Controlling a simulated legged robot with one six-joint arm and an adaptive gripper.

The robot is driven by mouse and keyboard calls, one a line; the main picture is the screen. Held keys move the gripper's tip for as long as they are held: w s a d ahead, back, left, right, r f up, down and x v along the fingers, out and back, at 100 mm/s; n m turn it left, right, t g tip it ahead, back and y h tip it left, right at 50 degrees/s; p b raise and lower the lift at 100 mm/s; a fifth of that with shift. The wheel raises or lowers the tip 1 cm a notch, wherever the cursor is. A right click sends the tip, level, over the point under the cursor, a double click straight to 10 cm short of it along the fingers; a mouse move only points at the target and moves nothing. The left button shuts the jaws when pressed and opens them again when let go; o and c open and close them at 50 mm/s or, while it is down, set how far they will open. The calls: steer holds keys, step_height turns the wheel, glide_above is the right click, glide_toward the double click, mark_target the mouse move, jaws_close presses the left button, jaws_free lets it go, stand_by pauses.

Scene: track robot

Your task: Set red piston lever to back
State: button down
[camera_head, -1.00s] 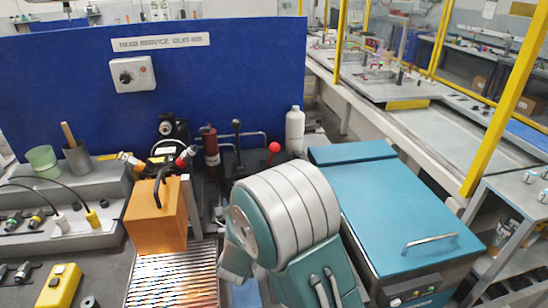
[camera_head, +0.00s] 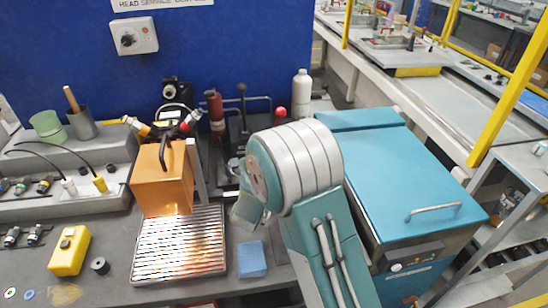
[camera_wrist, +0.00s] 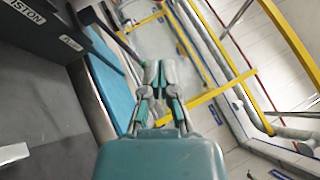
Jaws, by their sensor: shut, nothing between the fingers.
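The red ball knob of a lever (camera_head: 280,112) stands in the head view just behind my arm's rounded joint, left of a white bottle. Its lower shaft and base are largely hidden by my arm. A black-knobbed lever (camera_head: 241,88) stands to its left. In the wrist view my gripper (camera_wrist: 160,72) is shut and empty, its fingertips together, pointing away over the floor. A dark panel (camera_wrist: 35,35) with lettering ending in "ISTON" is at the upper left. The red knob is not visible in the wrist view. My gripper's fingers are hidden in the head view.
A white bottle (camera_head: 301,97) and a teal chest (camera_head: 400,170) stand to the right. An orange block (camera_head: 162,180) sits behind a metal grate (camera_head: 180,245) on the left. A blue board (camera_head: 230,50) stands behind. A blue sponge-like block (camera_head: 252,259) lies beside the grate.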

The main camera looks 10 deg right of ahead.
steer(key=w+d+r, duration=0.1)
steer(key=w+r, duration=0.2)
steer(key=w, duration=0.4)
steer(key=shift+d+r, duration=0.2)
steer(key=shift+d, duration=0.2)
steer(key=shift+w+r, duration=0.1)
